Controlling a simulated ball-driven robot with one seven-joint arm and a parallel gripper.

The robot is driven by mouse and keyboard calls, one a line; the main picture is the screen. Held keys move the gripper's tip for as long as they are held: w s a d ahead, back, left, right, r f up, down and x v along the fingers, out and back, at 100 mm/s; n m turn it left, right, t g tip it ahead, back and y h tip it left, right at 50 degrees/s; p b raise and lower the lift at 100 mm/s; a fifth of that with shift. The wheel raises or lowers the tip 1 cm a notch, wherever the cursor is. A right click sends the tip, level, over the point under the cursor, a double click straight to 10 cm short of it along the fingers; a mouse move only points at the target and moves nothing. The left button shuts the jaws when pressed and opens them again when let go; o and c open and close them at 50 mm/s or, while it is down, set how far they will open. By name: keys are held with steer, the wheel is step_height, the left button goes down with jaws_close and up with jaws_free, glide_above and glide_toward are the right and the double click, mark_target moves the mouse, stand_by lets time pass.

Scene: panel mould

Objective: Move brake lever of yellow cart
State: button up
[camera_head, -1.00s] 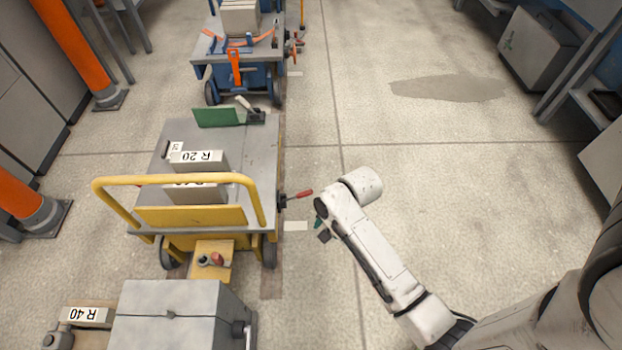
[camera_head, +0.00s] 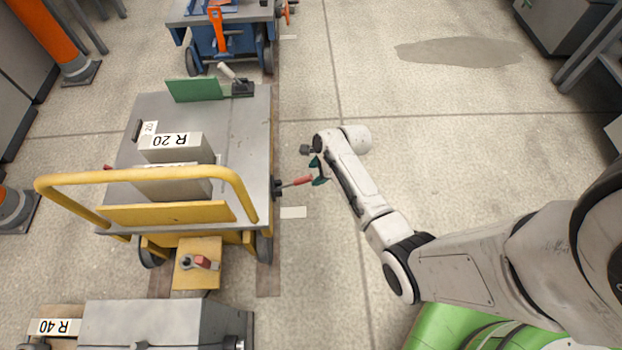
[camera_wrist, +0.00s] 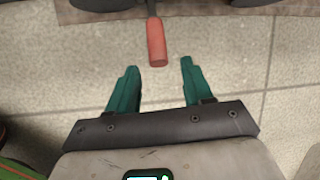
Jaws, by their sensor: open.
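The yellow cart (camera_head: 180,213) has a grey deck and a yellow push handle. Its brake lever, a dark rod with a red grip (camera_head: 298,181), sticks out from the cart's right side. My gripper (camera_head: 316,169) is just at the outer end of this grip, with its green fingers open and empty. In the wrist view the red grip (camera_wrist: 156,42) hangs from the top, its lower end near the level of the fingertips and between them in the picture. I see no contact.
Blocks marked R 20 (camera_head: 178,148) and a green plate (camera_head: 194,90) are on the cart. A blue cart (camera_head: 221,45) stands behind. A grey block (camera_head: 150,322) is in front of the yellow cart. The floor to the right (camera_head: 440,150) is clear.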

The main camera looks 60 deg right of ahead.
mark_target(313, 176)
steer(key=shift+b+x, duration=0.8)
steer(key=shift+x, duration=1.4)
jaws_close()
